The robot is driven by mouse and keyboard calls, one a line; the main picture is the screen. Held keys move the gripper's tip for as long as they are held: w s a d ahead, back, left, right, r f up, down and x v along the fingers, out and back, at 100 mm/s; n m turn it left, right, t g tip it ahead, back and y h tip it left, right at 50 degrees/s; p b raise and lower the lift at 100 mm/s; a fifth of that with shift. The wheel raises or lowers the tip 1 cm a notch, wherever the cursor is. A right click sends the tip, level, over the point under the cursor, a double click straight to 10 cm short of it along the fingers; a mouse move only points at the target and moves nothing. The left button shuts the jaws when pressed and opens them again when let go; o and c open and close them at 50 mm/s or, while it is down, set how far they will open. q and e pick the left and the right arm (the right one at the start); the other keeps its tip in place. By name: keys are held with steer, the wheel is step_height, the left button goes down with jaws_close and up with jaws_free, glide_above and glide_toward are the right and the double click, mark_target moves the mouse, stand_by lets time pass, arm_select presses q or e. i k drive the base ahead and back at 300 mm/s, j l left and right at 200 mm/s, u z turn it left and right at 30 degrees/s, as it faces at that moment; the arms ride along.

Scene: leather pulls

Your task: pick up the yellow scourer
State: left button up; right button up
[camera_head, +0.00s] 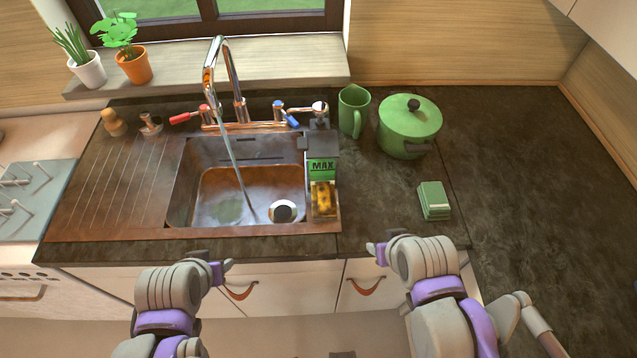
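The yellow scourer (323,200) has dark patches and sits at the right edge of the sink, in front of a green packet marked MAX (322,168). Its lower part seems to rest in a small holder, but I cannot make out the details. My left gripper (222,268) is in front of the counter's front edge, to the left of and nearer than the scourer. My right gripper (376,250) is near the counter's front edge, to the right of and nearer than the scourer. Neither touches it, and their finger openings are not clear.
Water runs from the tall tap (212,75) into the sink (180,195). A green jug (353,110), a lidded green pot (409,128) and a green block (434,201) stand right of the sink. The dark counter (530,190) further right is clear.

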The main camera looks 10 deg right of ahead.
mark_target(322, 194)
steer(key=j+z, duration=0.15)
steer(key=z, duration=0.3)
steer(key=j+z, duration=0.1)
steer(key=z, duration=0.35)
steer(key=k+j+z, duration=0.1)
steer(key=z, duration=0.8)
steer(key=k+j, duration=0.05)
